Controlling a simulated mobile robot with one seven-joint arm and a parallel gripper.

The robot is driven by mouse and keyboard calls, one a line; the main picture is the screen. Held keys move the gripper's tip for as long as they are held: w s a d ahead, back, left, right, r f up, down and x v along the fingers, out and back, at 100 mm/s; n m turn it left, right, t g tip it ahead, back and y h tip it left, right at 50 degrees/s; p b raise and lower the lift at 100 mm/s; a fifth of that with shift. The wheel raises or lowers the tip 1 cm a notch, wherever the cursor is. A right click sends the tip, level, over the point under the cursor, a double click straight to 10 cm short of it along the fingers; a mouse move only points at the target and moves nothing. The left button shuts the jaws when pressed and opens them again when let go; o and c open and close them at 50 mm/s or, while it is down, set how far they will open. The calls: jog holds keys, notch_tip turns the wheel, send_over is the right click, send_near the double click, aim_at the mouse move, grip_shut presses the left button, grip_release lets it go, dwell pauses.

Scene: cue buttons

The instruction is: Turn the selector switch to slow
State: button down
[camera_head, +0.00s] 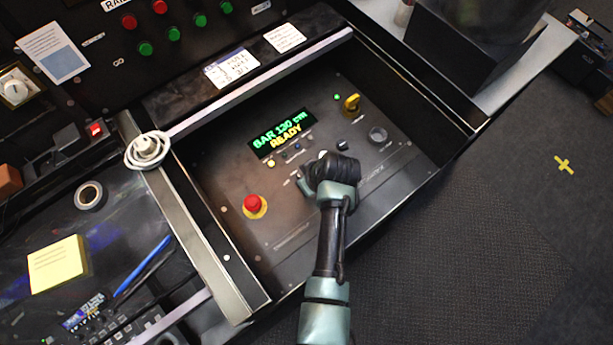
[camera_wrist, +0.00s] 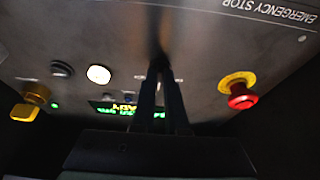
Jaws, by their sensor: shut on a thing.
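The control panel (camera_head: 290,225) sits in an open recess with a lit display (camera_head: 283,134) reading "BAR 130 cm READY". My gripper (camera_head: 308,182) reaches down over the panel's middle. In the wrist view, its two dark fingers (camera_wrist: 161,68) come together at the panel face, between a white button (camera_wrist: 98,74) and the red emergency stop (camera_wrist: 241,96). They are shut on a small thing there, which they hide. It appears to be the selector switch, but its handle and pointing direction cannot be seen. Its position marks cannot be read.
The red emergency stop also shows left of my gripper in the head view (camera_head: 253,204). A yellow key switch (camera_head: 351,103) and a grey round knob (camera_head: 377,135) are at the panel's right. Raised metal rails (camera_head: 205,235) edge the recess. Open floor (camera_head: 500,230) lies right.

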dwell(0.4)
jog(key=c, duration=0.9)
grip_release()
jog(key=shift+c, duration=0.2)
jog(key=shift+r, duration=0.15)
jog(key=p+v, duration=0.1)
jog(key=v, duration=1.1)
jog(key=shift+s+r+p, duration=0.2)
jog(key=shift+r+p, duration=0.1)
jog(key=shift+r, duration=0.05)
jog(key=shift+w, duration=0.1)
